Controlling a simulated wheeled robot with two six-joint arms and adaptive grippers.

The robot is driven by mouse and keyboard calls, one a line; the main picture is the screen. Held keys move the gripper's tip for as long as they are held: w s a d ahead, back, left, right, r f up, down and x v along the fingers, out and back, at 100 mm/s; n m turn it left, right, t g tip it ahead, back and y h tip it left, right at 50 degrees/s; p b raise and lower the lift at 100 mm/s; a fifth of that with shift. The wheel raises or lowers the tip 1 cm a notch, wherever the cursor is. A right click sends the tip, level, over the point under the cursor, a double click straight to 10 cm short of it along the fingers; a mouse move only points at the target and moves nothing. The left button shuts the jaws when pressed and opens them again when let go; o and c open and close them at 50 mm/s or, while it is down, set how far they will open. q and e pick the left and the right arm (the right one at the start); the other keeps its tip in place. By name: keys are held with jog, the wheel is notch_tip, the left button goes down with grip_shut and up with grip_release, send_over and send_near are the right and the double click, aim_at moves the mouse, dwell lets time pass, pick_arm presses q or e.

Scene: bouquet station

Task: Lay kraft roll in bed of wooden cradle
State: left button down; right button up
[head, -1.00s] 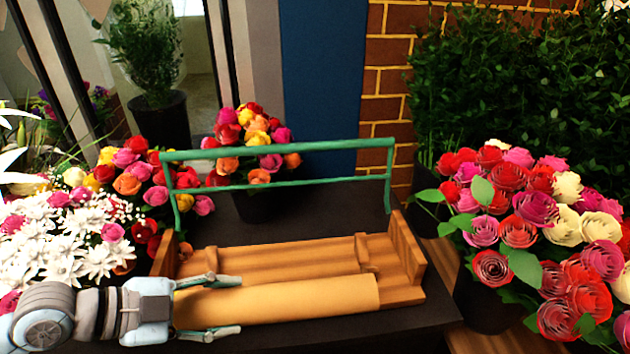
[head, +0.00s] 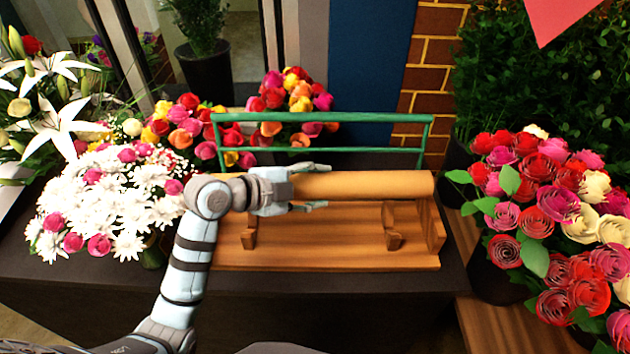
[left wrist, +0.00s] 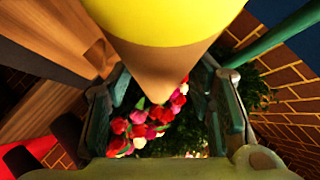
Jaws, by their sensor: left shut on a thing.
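The kraft roll (head: 375,184) is a tan cylinder lying crosswise, seen in the head view over the back part of the wooden cradle (head: 330,256). My left gripper (head: 318,188) is shut on its left end, one finger on the far side and one on the near side. The roll appears above the bed, behind the two small wooden brackets (head: 393,238); its exact height is unclear. In the left wrist view the roll (left wrist: 160,62) runs between the fingers, its upper part bright yellow. My right gripper is not in view.
A green metal frame (head: 322,117) stands along the cradle's back, close behind the roll. The cradle's right end board (head: 433,226) is near the roll's free end. White flowers (head: 110,205) stand left, roses (head: 545,215) right. The dark table front (head: 400,290) is clear.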

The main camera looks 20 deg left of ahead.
pick_arm(q)
notch_tip(320, 180, down, 10)
jog(key=b, duration=0.8)
jog(key=shift+w+f, duration=0.1)
jog(key=shift+f, duration=0.05)
jog(key=c, duration=0.9)
grip_release()
jog(key=shift+c, duration=0.2)
jog(key=shift+o, duration=1.3)
